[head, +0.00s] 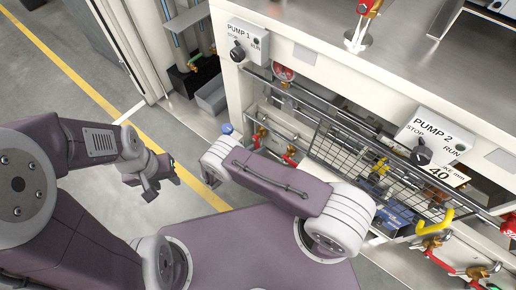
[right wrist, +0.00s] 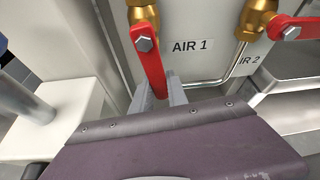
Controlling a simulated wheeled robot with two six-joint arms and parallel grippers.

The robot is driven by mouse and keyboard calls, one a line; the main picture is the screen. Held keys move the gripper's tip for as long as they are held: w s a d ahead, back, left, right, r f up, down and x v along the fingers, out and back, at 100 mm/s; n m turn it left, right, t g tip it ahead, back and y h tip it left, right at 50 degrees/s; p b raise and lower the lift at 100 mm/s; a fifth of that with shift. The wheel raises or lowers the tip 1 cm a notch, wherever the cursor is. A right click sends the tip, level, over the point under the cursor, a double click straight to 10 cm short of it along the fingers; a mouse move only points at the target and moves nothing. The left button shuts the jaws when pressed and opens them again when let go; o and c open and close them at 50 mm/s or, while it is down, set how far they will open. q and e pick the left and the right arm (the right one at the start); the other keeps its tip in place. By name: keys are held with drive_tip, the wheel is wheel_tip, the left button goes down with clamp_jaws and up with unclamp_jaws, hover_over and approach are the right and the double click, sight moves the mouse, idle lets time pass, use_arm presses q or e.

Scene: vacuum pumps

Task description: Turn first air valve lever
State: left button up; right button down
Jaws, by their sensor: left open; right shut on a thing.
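The first air valve lever (right wrist: 149,62) is a red handle on a brass valve (right wrist: 146,14), above and left of the label AIR 1 (right wrist: 190,46) in the right wrist view. It hangs down, slightly tilted. My right gripper (right wrist: 162,92) is shut on its lower end, with a grey finger on each side. The purple wrist housing hides the rest of the gripper. In the head view my right arm hides this gripper. My left gripper (head: 151,184) is open and empty above the floor, away from the pump bench.
A second red lever (right wrist: 292,27) on a brass valve sits to the right, by a partly hidden AIR 2 label. A metal pipe (right wrist: 215,80) runs below. The PUMP 1 box (head: 248,40), PUMP 2 box (head: 434,135) and wire basket (head: 340,150) line the bench. Floor at left is clear.

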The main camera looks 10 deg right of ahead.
drive_tip(key=c, duration=1.3)
unclamp_jaws()
drive_tip(key=p+v, duration=0.3)
drive_tip(key=v, duration=0.6)
drive_tip(key=shift+p, duration=0.3)
